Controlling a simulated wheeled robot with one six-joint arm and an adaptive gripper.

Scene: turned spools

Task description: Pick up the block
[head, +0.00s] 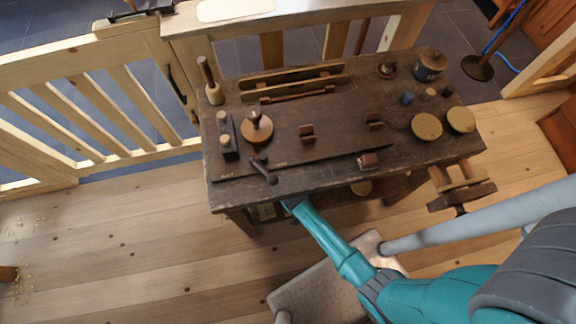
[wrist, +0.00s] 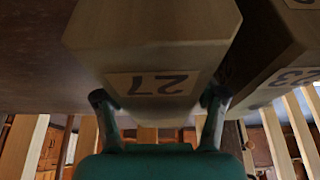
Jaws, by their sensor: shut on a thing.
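A pale wooden block (wrist: 152,40) with a tan label reading 27, upside down in the picture, fills the upper middle of the wrist view. My gripper (wrist: 160,102) has one finger at each side of its near end and is shut on it. In the head view my gripper (head: 291,203) reaches under the front edge of the dark workbench (head: 330,185). The bench top hides the fingertips and most of the block there.
A second pale block (wrist: 290,50) with a partly seen number label sits close on the right in the wrist view. Above my gripper, the bench top holds turned spools, tools and two round discs (head: 427,126). A wooden railing (head: 90,110) stands at the left.

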